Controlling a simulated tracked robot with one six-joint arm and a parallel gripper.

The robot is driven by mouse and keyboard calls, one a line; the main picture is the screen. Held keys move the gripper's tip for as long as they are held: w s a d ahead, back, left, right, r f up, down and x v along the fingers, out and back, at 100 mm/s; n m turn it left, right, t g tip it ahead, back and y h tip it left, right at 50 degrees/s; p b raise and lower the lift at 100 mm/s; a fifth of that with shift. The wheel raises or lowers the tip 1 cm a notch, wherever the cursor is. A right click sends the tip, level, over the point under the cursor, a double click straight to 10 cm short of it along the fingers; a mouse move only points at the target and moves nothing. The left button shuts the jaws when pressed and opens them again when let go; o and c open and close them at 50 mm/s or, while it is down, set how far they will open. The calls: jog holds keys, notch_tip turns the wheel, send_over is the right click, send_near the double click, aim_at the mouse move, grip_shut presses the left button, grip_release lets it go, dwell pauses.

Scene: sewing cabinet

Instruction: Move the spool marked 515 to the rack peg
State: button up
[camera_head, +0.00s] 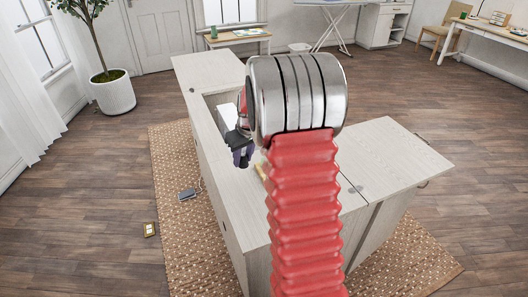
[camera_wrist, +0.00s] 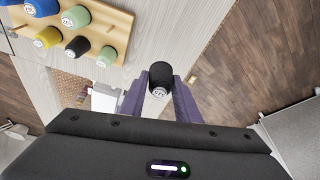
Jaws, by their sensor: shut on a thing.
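My gripper (camera_wrist: 160,84) has two purple fingers closed on a black spool (camera_wrist: 160,72). The spool sits between the fingertips with its pale round label facing the wrist camera; the number is too small to read surely. In the head view my gripper (camera_head: 241,154) hangs over the cabinet's left part. The wooden rack (camera_wrist: 122,34) is at the upper left of the wrist view, apart from the held spool. It bears blue, green, yellow and black spools with white labels. A bare peg (camera_wrist: 12,31) shows at its left edge. In the head view my arm hides most of the rack.
The pale sewing cabinet (camera_head: 215,65) has an opening with a white machine (camera_head: 227,118) beside my gripper. Its right leaf (camera_head: 395,150) looks clear. A foot pedal (camera_head: 187,194) lies on the woven rug (camera_head: 165,165). A potted tree (camera_head: 113,93) stands at the left.

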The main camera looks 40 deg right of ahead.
jog(key=a, duration=2.6)
jog(key=shift+s+a+f+n, duration=0.2)
jog(key=shift+s+a+n, duration=0.15)
jog(key=shift+s, duration=0.1)
jog(key=shift+s, duration=0.1)
